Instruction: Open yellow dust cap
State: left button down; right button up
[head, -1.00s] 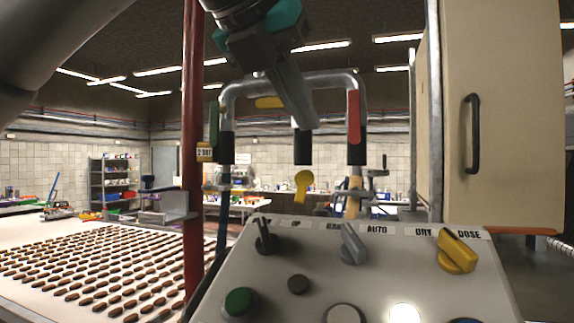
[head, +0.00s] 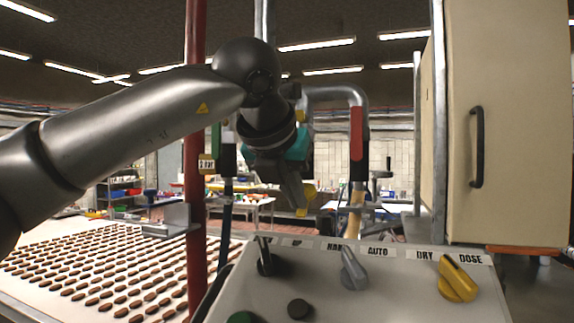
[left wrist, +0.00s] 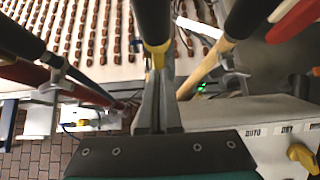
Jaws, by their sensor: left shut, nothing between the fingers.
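The yellow dust cap (head: 308,194) shows in the head view partly behind my left gripper, under the pipe frame. In the left wrist view the yellow cap (left wrist: 156,48) sits at the lower end of a black pipe end, right at my fingertips. My left gripper (head: 299,208) is shut and empty, pointing down close beside the cap. In the left wrist view my gripper (left wrist: 160,72) has its fingers together. I cannot tell whether they touch the cap. My right gripper is in neither view.
A control panel (head: 390,295) with knobs stands just below and in front. A red-handled pipe (head: 357,140) hangs right of my gripper. A red post (head: 195,120) stands left. A beige cabinet (head: 510,110) is at right. A table (head: 30,245) holds rows of brown pieces.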

aim_at(301, 214)
pick_arm(q)
jog(key=shift+w+d+f, duration=0.15)
jog(key=shift+w+f, duration=0.3)
jog(key=shift+f+b, duration=0.2)
jog(key=shift+b, duration=0.55)
jog(key=t+b, duration=0.1)
jog(key=b, duration=0.2)
jog(key=f+t+b, duration=0.1)
jog(key=b, duration=0.3)
jog(key=w+f+t+h+b, duration=0.1)
jog(key=b, duration=0.3)
jog(key=shift+d+t, duration=0.15)
jog(key=shift+t, duration=0.15)
jog(key=shift+w+d+f+b, duration=0.1)
jog(key=shift+w+b, duration=0.1)
jog(key=shift+b, duration=0.6)
jog(key=shift+w+f+b, duration=0.15)
jog(key=shift+w+b, duration=0.05)
jog(key=shift+b, duration=0.15)
jog(key=shift+w, duration=0.15)
jog(key=shift+d, duration=0.1)
